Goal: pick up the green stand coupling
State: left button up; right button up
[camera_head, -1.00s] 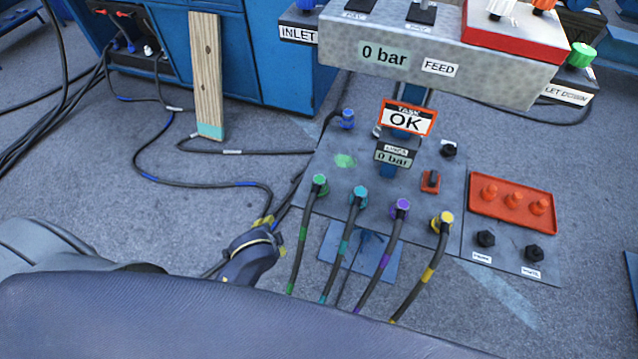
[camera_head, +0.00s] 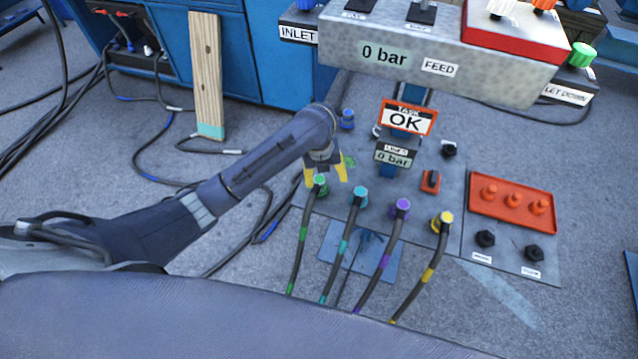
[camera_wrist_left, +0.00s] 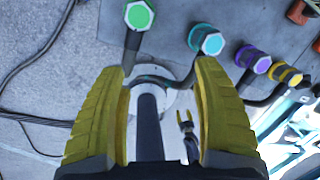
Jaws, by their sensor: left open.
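The green coupling (camera_head: 320,181) sits on the grey stand plate (camera_head: 397,270), at the left end of a row of coloured couplings, with a dark green-banded hose running down from it. It also shows in the left wrist view as a green hexagonal cap (camera_wrist_left: 139,15). My left gripper (camera_head: 325,176) is open, its yellow fingers pointing down around or just behind the coupling in the head view. In the left wrist view the fingers (camera_wrist_left: 165,72) are spread with nothing gripped, and the green cap lies beyond the left fingertip. My right gripper is not in view.
Teal (camera_head: 359,196), purple (camera_head: 402,207) and yellow (camera_head: 444,220) couplings with hoses stand in a row to the right. A small display post (camera_head: 397,152) rises behind them. A red tray (camera_head: 513,203) of orange caps lies at the right. Loose hoses cross the floor at left.

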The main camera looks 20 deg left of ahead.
pick_arm(q)
jog(key=w+a+r+m+g+y, duration=0.1)
jog(key=w+a+r+m, duration=0.2)
jog(key=w+r+m, duration=0.25)
send_near(319, 180)
jog(key=f, duration=0.5)
jog(key=shift+d, duration=0.25)
jog(key=shift+w+a+f, duration=0.1)
jog(key=shift+f, duration=1.45)
jog(key=shift+w+a+f, duration=0.1)
jog(key=shift+f, duration=1.5)
jog(key=c, duration=1.4)
